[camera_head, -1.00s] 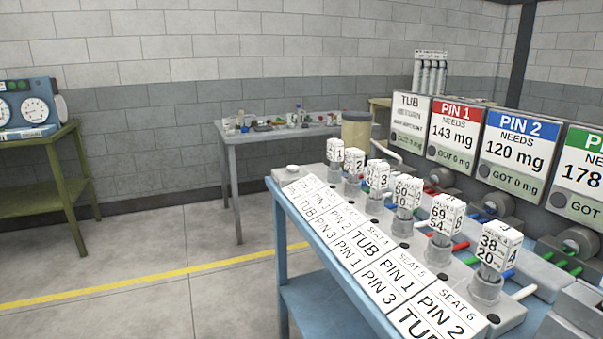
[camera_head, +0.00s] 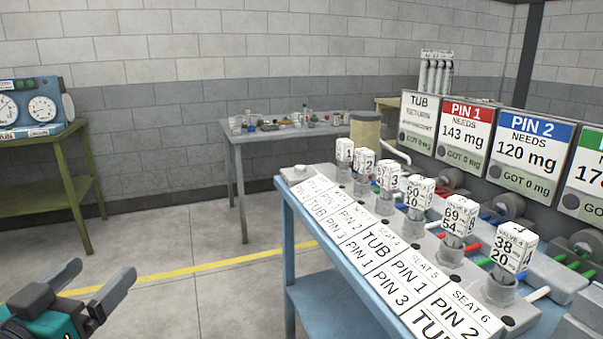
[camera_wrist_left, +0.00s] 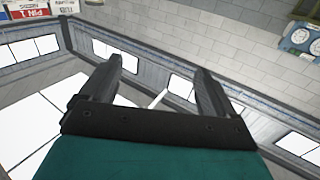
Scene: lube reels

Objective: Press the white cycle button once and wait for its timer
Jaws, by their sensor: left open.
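A small white round button (camera_head: 299,168) sits on the near-left end of the grey valve base, at the far end of the blue bench. My left gripper (camera_head: 119,268) is at the lower left of the head view, open and empty, in the air over the floor and well away from the button. Its two open fingers also show in the left wrist view (camera_wrist_left: 160,68), pointing up toward the wall and ceiling, with nothing between them. The timer cannot be made out. My right gripper is not in view.
Several numbered valve blocks (camera_head: 420,192) stand in a row behind a label sheet (camera_head: 376,244) on the blue bench (camera_head: 340,311). PIN and TUB boards (camera_head: 465,137) stand behind. A cluttered table (camera_head: 234,165) and a green gauge stand (camera_head: 66,178) are farther back. The floor left of the bench is clear.

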